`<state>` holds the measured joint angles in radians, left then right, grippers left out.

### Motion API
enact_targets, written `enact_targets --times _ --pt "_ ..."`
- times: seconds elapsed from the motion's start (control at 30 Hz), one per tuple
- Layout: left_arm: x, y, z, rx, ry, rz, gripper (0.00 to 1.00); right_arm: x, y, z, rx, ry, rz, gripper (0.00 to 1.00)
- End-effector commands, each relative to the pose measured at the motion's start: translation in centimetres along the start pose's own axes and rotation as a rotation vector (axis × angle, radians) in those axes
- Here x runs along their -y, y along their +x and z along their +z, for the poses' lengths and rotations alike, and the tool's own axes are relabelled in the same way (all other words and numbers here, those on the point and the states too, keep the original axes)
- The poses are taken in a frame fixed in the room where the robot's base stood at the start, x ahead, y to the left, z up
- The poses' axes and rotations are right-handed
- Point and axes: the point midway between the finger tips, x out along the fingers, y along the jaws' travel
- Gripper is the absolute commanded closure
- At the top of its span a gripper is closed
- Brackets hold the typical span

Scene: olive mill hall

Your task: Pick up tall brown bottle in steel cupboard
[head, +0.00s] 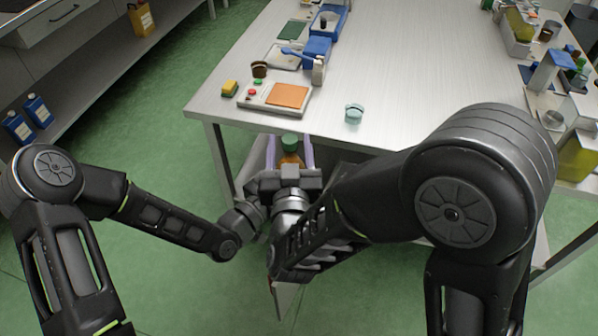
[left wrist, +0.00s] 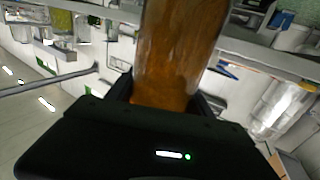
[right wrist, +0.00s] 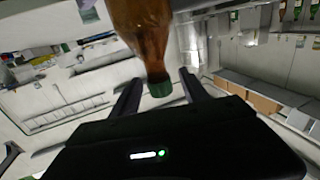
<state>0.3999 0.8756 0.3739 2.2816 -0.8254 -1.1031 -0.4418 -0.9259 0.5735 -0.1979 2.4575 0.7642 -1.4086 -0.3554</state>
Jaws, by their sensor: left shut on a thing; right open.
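The tall brown bottle (head: 291,161) shows in the head view only by its green cap and a bit of amber neck, between the fingers of my right gripper (head: 290,147). The right wrist view shows its amber body (right wrist: 143,30) and green cap, the cap between the open fingers of that gripper (right wrist: 160,82), with room at the sides. In the left wrist view my left gripper (left wrist: 168,90) is shut on the wide amber body (left wrist: 175,60). The left fingers are hidden in the head view behind the right hand. I cannot make out the steel cupboard for certain.
A steel table (head: 400,60) lies just beyond the hands. Its near edge holds a scale with an orange plate (head: 287,95), a yellow sponge (head: 230,88) and a pale teal cup (head: 354,113). Blue jugs (head: 37,110) stand on a low shelf at left. Green floor is clear between.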

Motion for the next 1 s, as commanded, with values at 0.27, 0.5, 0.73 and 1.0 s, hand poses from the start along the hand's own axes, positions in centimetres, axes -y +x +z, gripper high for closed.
enact_targets --times 0.27,0.5,0.73,1.0 --pt "0.0 0.1 -0.2 -0.005 0.002 0.001 1.00 0.1 -3.0 -0.1 -0.002 0.000 -0.003 0.47" --pt "0.0 0.1 -0.2 -0.005 0.002 0.001 1.00 -0.1 -3.8 -0.1 -0.002 0.002 0.001 0.47" --pt "0.0 0.1 -0.2 -0.005 0.002 0.001 1.00 -0.1 -3.8 -0.1 -0.002 0.002 0.002 0.47" --pt "0.0 0.1 -0.2 -0.005 0.002 0.001 1.00 -0.2 -2.5 -1.2 -0.023 0.050 0.016 0.47"
